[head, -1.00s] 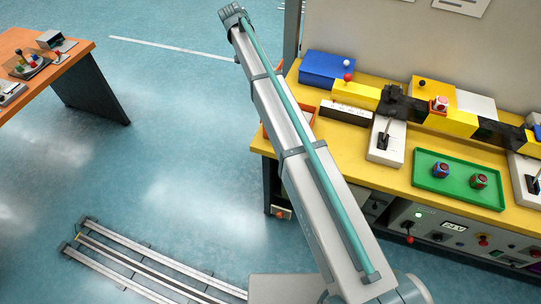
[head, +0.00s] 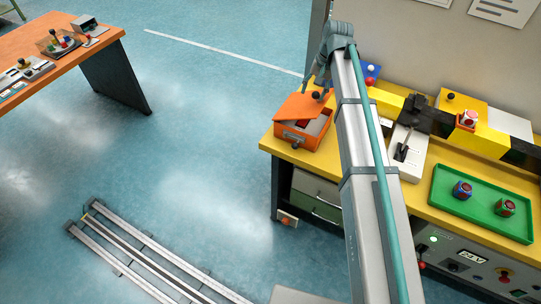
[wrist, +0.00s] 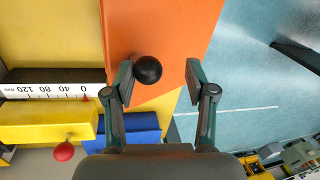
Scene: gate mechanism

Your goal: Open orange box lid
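The orange box (head: 295,138) stands at the left end of the yellow workbench. Its orange lid (head: 294,106) lies askew over the far left part, leaving some of the inside visible with a red item (head: 303,123) in it. The lid (wrist: 180,30) also shows in the wrist view, with its round black knob (wrist: 147,70). My gripper (wrist: 159,78) is open, its fingers on either side of the knob, which is closer to the left finger. In the head view my gripper (head: 325,78) is above the lid; contact with the knob cannot be told.
A blue box (head: 371,71) and a yellow beam (head: 387,98) stand behind and right of the orange box. A lever unit (head: 407,150) and a green tray (head: 482,232) are further right. Open floor lies left of the bench.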

